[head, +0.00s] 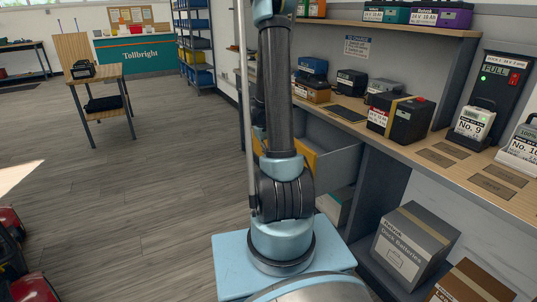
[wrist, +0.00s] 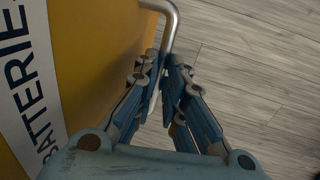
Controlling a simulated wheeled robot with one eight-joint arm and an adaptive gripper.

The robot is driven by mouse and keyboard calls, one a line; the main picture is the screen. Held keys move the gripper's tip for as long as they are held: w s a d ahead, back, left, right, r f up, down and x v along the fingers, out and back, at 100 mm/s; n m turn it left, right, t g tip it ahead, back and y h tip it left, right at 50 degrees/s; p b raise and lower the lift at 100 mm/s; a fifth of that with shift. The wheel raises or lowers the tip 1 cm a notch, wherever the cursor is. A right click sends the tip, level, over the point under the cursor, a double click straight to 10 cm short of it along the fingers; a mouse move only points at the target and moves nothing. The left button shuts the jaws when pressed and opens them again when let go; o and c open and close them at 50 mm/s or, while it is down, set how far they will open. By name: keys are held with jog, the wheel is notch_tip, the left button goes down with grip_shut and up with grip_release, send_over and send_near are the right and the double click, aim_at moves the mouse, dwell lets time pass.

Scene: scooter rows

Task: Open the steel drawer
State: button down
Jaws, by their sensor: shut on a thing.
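The drawer under the bench stands partly pulled out. Its yellow front (head: 303,160) and grey side wall (head: 338,165) show beside my arm in the head view. In the wrist view the yellow front (wrist: 95,60) fills the left, with a white label strip (wrist: 35,90) reading "BATTERIE". A bent metal bar handle (wrist: 172,18) stands out from it. My gripper (wrist: 165,65) has its blue fingers shut on the handle, one on each side of the bar. In the head view my arm hides the gripper and the handle.
The bench (head: 455,165) on the right carries battery packs and chargers. Boxes, including a grey dock batteries box (head: 415,245), sit on the low shelf beneath. Open wooden floor (head: 165,185) lies to the left. Red machines (head: 35,288) stand at lower left.

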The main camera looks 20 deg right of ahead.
jog(key=shift+w, duration=0.1)
jog(key=c, duration=1.7)
grip_release()
jog(key=shift+o, duration=0.2)
jog(key=shift+r, duration=0.15)
notch_tip(320, 180, up, 11)
jog(key=a, duration=0.2)
jog(key=shift+s+a+r, duration=0.15)
jog(key=shift+s+r, duration=0.05)
jog(key=shift+s, duration=0.05)
